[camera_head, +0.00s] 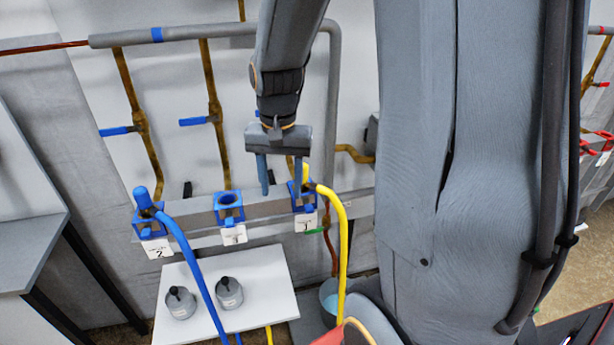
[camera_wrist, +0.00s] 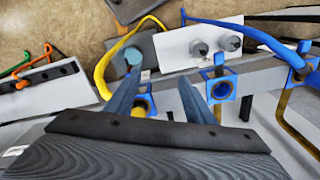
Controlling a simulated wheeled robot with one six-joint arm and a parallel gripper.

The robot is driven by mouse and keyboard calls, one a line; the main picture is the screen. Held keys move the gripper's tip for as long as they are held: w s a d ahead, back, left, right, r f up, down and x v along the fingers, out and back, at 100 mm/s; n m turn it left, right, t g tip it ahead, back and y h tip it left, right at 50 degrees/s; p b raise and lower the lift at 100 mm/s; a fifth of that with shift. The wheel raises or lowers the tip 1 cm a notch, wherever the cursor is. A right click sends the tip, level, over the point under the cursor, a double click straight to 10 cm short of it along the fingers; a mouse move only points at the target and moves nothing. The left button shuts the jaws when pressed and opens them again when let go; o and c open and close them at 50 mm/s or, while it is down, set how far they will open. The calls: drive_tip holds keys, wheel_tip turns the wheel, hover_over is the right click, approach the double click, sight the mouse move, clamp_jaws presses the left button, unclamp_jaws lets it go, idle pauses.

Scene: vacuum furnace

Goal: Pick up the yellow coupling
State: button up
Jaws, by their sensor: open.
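The yellow coupling (camera_head: 306,174) stands at the right-hand blue socket (camera_head: 304,203) of the grey rail, with the yellow hose (camera_head: 343,240) curving down from it. My gripper (camera_head: 282,193) is open above the rail, with two blue fingers pointing down. Its right finger overlaps the coupling's left side in the head view; I cannot tell whether they touch. In the wrist view my gripper (camera_wrist: 160,80) is open, and the yellow hose (camera_wrist: 102,72) runs down behind the left finger. That finger partly hides the coupling's socket there.
A blue coupling (camera_head: 147,198) with a blue hose sits in the left socket. The middle socket (camera_head: 229,201) is empty. Two grey plugs (camera_head: 229,291) stand on a white shelf (camera_head: 265,270) below. Pipes with blue-handled valves (camera_head: 197,121) run up the wall behind.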

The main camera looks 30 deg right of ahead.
sight(308, 185)
drive_tip(key=w+d+r+m, duration=0.1)
drive_tip(key=w+d+m, duration=0.1)
drive_tip(key=d, duration=0.1)
drive_tip(key=w+d+r+m+p, duration=0.1)
drive_tip(key=w+d+r+m, duration=0.1)
drive_tip(key=m, duration=0.1)
drive_tip(key=w+d+r+m, duration=0.1)
drive_tip(key=w+d+m, duration=0.1)
drive_tip(key=d, duration=0.1)
drive_tip(key=shift+d+r+m+g, duration=0.3)
drive_tip(key=shift+d+r, duration=0.05)
drive_tip(key=shift+w+d+m+p, duration=0.1)
drive_tip(key=shift+d+m+p, duration=0.15)
drive_tip(key=shift+m+p, duration=0.1)
drive_tip(key=shift+w+f+p, duration=0.15)
drive_tip(key=shift+f+p, duration=0.6)
drive_tip(key=shift+f, duration=1.15)
drive_tip(key=shift+w+f+p, duration=0.15)
drive_tip(key=shift+f+p, duration=0.55)
drive_tip(key=shift+f, duration=1.2)
clamp_jaws()
